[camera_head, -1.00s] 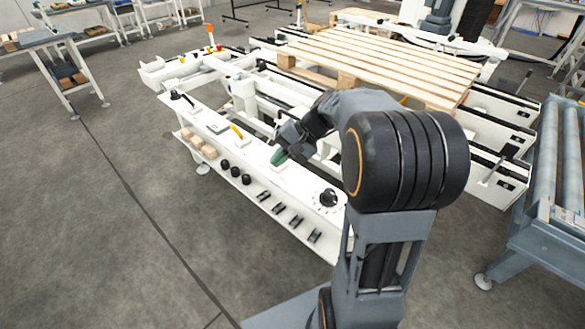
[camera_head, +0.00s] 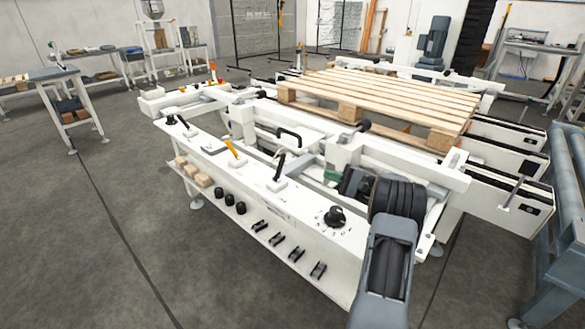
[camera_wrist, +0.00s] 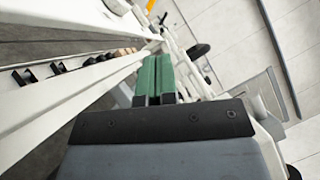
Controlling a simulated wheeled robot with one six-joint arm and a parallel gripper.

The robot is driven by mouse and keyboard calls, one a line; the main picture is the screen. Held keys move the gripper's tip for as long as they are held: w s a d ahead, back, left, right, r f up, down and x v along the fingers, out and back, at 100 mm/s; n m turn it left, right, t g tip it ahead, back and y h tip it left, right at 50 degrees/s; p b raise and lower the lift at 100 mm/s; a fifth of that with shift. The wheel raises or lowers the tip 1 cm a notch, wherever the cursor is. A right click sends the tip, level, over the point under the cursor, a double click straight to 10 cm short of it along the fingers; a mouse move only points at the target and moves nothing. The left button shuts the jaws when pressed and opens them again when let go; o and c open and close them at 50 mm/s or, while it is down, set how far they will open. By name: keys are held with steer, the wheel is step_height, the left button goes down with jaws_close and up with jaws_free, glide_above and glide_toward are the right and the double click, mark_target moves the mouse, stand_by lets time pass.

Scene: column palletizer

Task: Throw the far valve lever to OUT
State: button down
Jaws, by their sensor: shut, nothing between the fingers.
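Levers stand in a row on the white console shelf: a black one (camera_head: 279,168) nearest my gripper, a yellow one (camera_head: 231,147) further left, and a small black one (camera_head: 171,119) at the far left end. Each is tilted on its base; I cannot read any IN or OUT marking. My gripper (camera_head: 331,175) has green fingertips, shut and empty, right of the nearest black lever and apart from it. In the wrist view the green fingers (camera_wrist: 155,80) are together with nothing between them, and a yellow piece (camera_wrist: 155,4) shows at the top.
A black round knob (camera_head: 335,216) sits on the console's near end. Wooden blocks (camera_head: 194,174) and black parts (camera_head: 275,240) lie on its lower shelf. A wooden pallet (camera_head: 390,97) rests on the conveyor behind. Grey floor at left is open.

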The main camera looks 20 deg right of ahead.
mark_target(280, 168)
steer(key=shift+s+a+r+b+x, duration=0.2)
steer(key=shift+s+b+x, duration=0.3)
steer(key=shift+x, duration=1.65)
steer(key=shift+s+a+r+b+x, duration=0.2)
steer(key=shift+b+x, duration=0.45)
steer(key=shift+x, duration=1.55)
steer(key=shift+s+a+r+b+x, duration=0.15)
steer(key=shift+s+b+x, duration=0.4)
steer(key=shift+x, duration=1.6)
steer(key=shift+w+f, duration=0.1)
